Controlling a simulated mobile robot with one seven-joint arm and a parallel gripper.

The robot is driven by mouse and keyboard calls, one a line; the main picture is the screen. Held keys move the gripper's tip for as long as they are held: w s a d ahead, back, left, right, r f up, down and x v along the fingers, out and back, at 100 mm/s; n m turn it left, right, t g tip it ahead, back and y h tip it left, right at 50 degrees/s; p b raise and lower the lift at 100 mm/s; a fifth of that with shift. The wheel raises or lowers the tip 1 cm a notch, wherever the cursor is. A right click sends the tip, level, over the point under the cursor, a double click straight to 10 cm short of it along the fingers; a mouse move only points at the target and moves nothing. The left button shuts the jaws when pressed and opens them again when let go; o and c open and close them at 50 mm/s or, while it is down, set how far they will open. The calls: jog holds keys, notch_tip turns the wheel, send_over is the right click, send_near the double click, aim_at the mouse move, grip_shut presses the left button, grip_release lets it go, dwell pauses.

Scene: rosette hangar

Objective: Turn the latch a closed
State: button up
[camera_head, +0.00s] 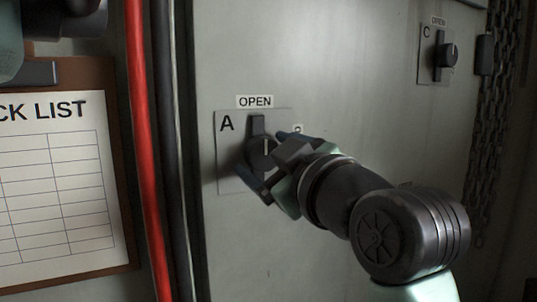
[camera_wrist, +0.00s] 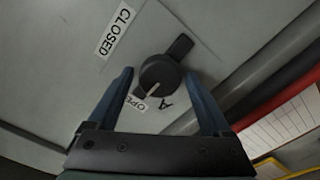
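Latch A is a black rotary latch (camera_head: 257,125) on a grey plate (camera_head: 227,176) on the metal cabinet. The white mark on its round knob points up toward the OPEN label (camera_head: 255,101). In the wrist view, the latch (camera_wrist: 160,73) lies between my fingertips, with its mark toward the partly covered OPEN label (camera_wrist: 136,103). The CLOSED label (camera_wrist: 115,31) is to the upper left there. My gripper (camera_head: 263,158) is open, with one finger on each side of the knob and visible gaps in the wrist view. My gripper partly hides the knob and plate in the head view.
A second latch, C (camera_head: 441,60), is at the upper right of the cabinet, beside a hanging chain (camera_head: 490,130). A red pipe (camera_head: 143,150) and a dark pipe run vertically left of latch A. A check list board (camera_head: 60,190) hangs at far left.

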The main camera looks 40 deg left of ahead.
jog(key=c, duration=1.1)
jog(key=shift+m, duration=0.3)
jog(key=m+p, duration=0.1)
jog(key=m, duration=0.2)
jog(key=shift+r+m, duration=0.1)
jog(key=shift+m, duration=0.3)
jog(key=m+p, duration=0.2)
jog(key=m, duration=0.2)
jog(key=shift+m, duration=0.3)
jog(key=m+p, duration=0.3)
jog(key=m, duration=0.2)
jog(key=shift+m+p, duration=1.2)
jog(key=shift+m, duration=0.7)
jog(key=o, duration=1.4)
jog(key=shift+c, duration=0.2)
